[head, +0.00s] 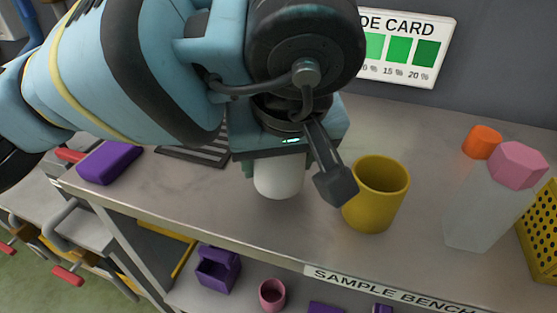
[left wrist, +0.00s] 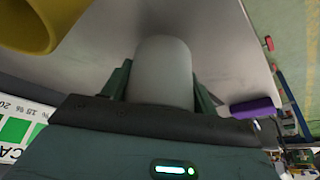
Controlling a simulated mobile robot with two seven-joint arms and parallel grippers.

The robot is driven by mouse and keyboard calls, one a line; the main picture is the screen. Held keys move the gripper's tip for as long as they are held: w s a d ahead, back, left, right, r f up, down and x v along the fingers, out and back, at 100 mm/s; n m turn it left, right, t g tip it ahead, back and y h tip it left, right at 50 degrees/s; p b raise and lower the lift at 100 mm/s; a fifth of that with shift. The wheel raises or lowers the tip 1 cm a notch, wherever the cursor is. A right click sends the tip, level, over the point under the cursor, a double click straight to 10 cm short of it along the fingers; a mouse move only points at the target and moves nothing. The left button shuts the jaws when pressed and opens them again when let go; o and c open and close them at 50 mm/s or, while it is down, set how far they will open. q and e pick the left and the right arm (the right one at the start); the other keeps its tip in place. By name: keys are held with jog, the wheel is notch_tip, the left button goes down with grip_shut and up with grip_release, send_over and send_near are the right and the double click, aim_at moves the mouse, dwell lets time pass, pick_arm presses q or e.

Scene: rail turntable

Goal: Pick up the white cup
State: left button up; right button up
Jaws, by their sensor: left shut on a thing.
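The white cup (head: 279,183) is under my left gripper (head: 275,170), near the front of the grey bench, just left of a yellow cup. The gripper is shut on the white cup, with its green fingers on either side. The left wrist view shows the white cup (left wrist: 163,70) between the two green fingers of my left gripper (left wrist: 162,88). My gripper hides the cup's upper part in the head view. I cannot tell whether the cup touches the bench top. My right gripper is not in view.
The yellow cup (head: 366,207) stands close on the right. Further right are a clear bottle with a pink cap (head: 517,165), an orange object (head: 482,141) and a yellow perforated container (head: 542,225). A purple block (head: 110,162) lies at the left. Bare bench (head: 215,195) shows left of the cup.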

pick_arm(q)
jog(key=shift+r+p, duration=0.4)
jog(key=shift+r, duration=0.45)
jog(key=s+a+r+p, duration=0.1)
jog(key=s+a+p, duration=0.1)
jog(key=s, duration=1.4)
jog(key=shift+p, duration=0.65)
jog(key=shift+w+r, duration=0.1)
